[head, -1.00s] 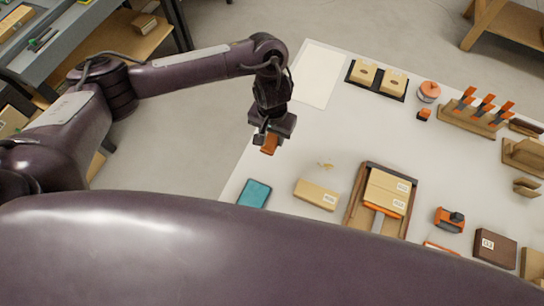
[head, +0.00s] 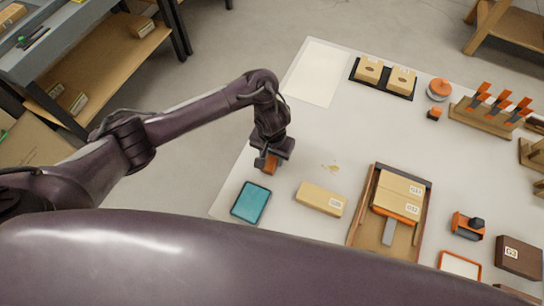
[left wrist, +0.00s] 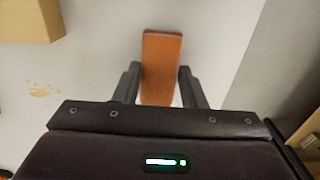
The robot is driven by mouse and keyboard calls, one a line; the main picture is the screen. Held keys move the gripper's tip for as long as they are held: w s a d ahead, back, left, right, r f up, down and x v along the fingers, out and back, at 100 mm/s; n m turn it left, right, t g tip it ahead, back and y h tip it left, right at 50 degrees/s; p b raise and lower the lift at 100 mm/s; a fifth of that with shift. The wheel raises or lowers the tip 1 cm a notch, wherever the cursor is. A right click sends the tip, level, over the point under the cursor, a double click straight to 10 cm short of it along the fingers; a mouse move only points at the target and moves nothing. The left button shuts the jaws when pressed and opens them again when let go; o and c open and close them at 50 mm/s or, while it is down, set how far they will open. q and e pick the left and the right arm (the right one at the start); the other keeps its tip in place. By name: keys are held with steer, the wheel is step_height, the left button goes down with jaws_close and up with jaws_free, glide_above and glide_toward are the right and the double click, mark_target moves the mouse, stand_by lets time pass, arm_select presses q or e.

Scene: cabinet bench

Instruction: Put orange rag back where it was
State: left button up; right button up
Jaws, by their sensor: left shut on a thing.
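The orange rag (head: 270,163) is a small folded strip, held in my left gripper (head: 266,162) at the left edge of the white bench. In the left wrist view the rag (left wrist: 161,62) sticks out between the two dark fingers of the gripper (left wrist: 163,88), which are shut on it. I cannot tell whether the rag touches the bench top. My right gripper is in neither view.
A teal-topped flat item (head: 251,203) lies nearby at the bench's front left. A cardboard box (head: 320,199) and a yellowish stain (head: 331,168) are to the right. A wooden tray (head: 428,215) holds boxes. A pale sheet (head: 316,72) lies at the back left.

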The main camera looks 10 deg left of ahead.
mark_target(272, 158)
arm_select(q)
steer(key=shift+s, duration=0.1)
steer(key=o, duration=0.9)
steer(key=shift+f, duration=0.1)
step_height(272, 158, up, 12)
steer(key=p, duration=0.7)
